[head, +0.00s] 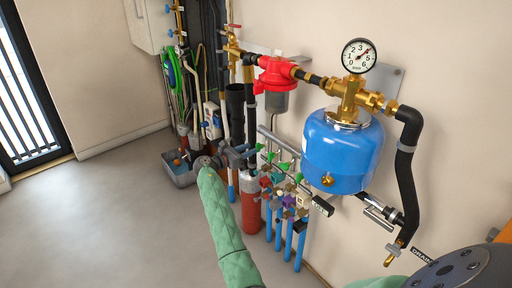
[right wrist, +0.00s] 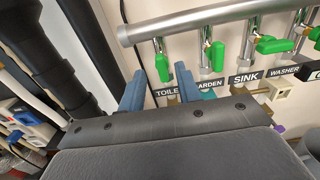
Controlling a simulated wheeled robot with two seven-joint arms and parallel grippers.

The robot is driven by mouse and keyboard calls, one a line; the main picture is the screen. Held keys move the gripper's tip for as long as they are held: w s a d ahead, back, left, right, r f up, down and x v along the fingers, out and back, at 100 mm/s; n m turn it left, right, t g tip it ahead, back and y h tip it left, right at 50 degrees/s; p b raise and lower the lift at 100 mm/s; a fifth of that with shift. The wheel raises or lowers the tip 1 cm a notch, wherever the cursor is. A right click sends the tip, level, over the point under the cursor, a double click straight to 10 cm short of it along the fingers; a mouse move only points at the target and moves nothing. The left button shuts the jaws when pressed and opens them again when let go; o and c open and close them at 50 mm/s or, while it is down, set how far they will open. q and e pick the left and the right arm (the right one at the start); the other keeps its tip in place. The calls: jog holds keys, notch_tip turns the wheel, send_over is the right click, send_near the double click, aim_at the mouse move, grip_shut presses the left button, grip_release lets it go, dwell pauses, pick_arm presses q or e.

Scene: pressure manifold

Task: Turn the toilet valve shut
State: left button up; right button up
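The toilet valve's green handle (right wrist: 162,67) hangs downward from the leftmost branch pipe, above the TOILET label (right wrist: 166,94). My right gripper (right wrist: 160,88) is open, with one blue finger on each side of this handle. I cannot tell whether either finger touches it. In the head view my right gripper (head: 244,154) is at the left end of the row of green handles, beside the leftmost handle (head: 259,147). My left gripper is not in view.
Green handles for garden (right wrist: 216,54), sink (right wrist: 268,45) and washer stand close to the right. A silver header pipe (right wrist: 190,20) runs above. Black pipes (right wrist: 75,60) are close on the left. A blue tank (head: 343,150) and red cylinder (head: 251,205) stand nearby.

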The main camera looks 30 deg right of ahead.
aim_at(258, 146)
jog(key=d, duration=0.5)
jog(key=shift+w, duration=0.15)
jog(key=shift+c, duration=0.2)
jog(key=shift+d, duration=0.1)
grip_shut()
